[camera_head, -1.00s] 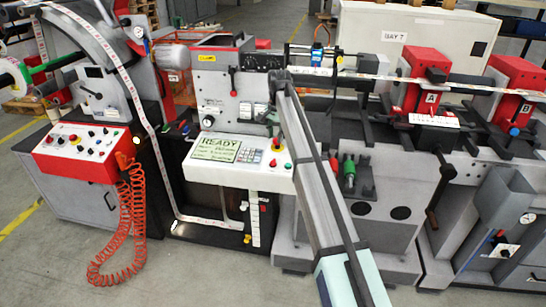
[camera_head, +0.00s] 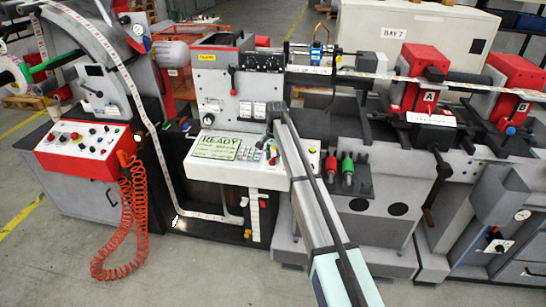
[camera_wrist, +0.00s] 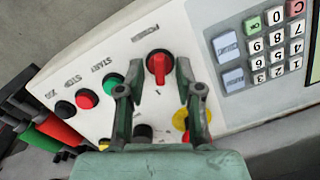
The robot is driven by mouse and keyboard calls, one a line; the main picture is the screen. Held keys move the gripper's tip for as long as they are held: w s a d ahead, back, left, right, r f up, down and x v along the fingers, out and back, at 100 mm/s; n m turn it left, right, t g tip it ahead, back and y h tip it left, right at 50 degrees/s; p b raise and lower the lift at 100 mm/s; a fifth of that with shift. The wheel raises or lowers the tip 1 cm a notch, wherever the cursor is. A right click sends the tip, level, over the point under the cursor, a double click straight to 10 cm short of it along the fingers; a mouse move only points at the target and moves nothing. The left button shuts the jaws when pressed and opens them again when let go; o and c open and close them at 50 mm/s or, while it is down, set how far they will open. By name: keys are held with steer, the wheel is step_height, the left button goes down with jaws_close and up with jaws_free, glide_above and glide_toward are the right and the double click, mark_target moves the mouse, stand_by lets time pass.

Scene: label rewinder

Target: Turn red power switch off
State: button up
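The red power switch (camera_wrist: 158,66) is a rotary knob with a raised grip on a white control panel (camera_wrist: 139,52), seen upside down in the wrist view. Its grip stands nearly upright in the picture. My gripper (camera_wrist: 153,80) is open and empty, with its dark green fingers on either side of the knob in the picture. I cannot tell how far the fingertips are from the panel, and I see no contact. In the head view, my arm covers the switch and the gripper; the panel (camera_head: 203,172) with its READY screen (camera_head: 216,147) shows to the left.
A green button (camera_wrist: 113,82), a red button (camera_wrist: 87,98) and a black button (camera_wrist: 64,109) lie left of the knob. A yellow-ringed button (camera_wrist: 181,120) is partly behind the right finger. A keypad (camera_wrist: 270,45) lies to the right. Red and green handles (camera_head: 348,168) stand beside my arm.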

jaws_close()
steer(key=shift+n, duration=0.3)
steer(key=n+b, duration=0.2)
steer(key=n, duration=0.2)
steer(key=shift+w+a+h, duration=0.1)
steer(key=shift+a+h, duration=0.05)
steer(key=shift+h, duration=0.15)
steer(key=shift+n+h+b, duration=0.4)
steer(key=shift+n+b, duration=0.15)
steer(key=shift+n, duration=2.15)
jaws_free()
